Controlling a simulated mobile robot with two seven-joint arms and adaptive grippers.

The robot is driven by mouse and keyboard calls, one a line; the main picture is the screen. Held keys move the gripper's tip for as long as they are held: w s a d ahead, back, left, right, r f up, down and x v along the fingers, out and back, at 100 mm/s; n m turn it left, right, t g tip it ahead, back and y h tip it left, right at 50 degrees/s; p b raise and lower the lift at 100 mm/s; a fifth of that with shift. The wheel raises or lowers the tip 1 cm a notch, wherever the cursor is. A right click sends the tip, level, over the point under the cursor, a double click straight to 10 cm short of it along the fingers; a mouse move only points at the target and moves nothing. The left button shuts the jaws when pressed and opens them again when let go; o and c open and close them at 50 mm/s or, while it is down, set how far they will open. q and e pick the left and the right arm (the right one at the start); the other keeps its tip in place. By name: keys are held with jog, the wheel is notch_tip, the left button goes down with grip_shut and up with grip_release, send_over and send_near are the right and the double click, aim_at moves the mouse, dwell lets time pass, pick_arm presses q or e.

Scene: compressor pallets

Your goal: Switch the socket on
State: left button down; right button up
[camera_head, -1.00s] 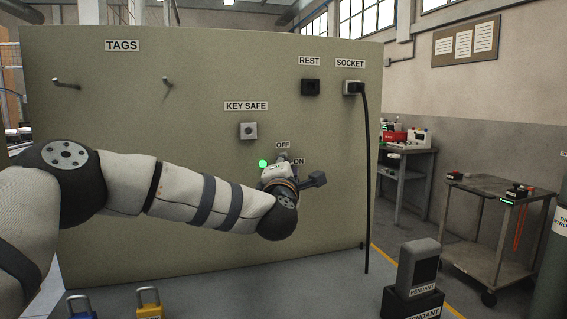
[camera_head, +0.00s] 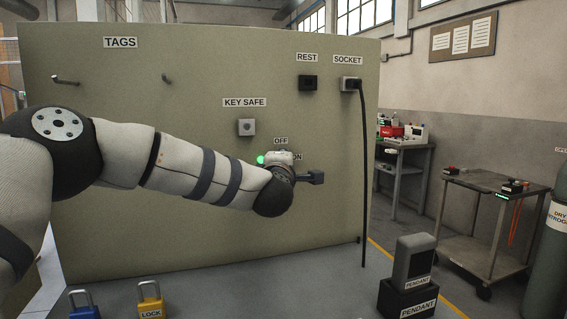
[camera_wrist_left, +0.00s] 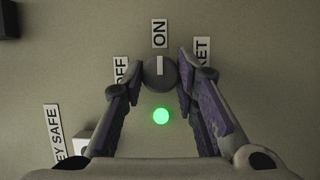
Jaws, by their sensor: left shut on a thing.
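The socket switch is a round grey knob (camera_wrist_left: 160,73) with a white line, on the upright panel. In the left wrist view the line points at the ON label (camera_wrist_left: 159,33). The OFF label (camera_wrist_left: 121,70) is to the left, partly covered by a finger. My left gripper (camera_wrist_left: 162,75) is shut on the knob, one finger on each side. In the head view my left gripper (camera_head: 278,158) is against the panel below the OFF label (camera_head: 281,141) and hides the knob. A green light (camera_wrist_left: 161,115) glows beside the knob. My right gripper is not in view.
The panel (camera_head: 200,75) also carries a key safe (camera_head: 246,127), a rest holder (camera_head: 307,83), tag hooks, and a plugged socket (camera_head: 349,84) with a hanging cable (camera_head: 364,180). Padlocks (camera_head: 151,303) and a pendant (camera_head: 413,262) stand in front. A cart (camera_head: 485,190) is at right.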

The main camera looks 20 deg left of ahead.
pick_arm(q)
jog(key=c, duration=1.3)
grip_release()
jog(key=shift+s+d, duration=0.1)
jog(key=v, duration=1.1)
jog(key=shift+s, duration=0.4)
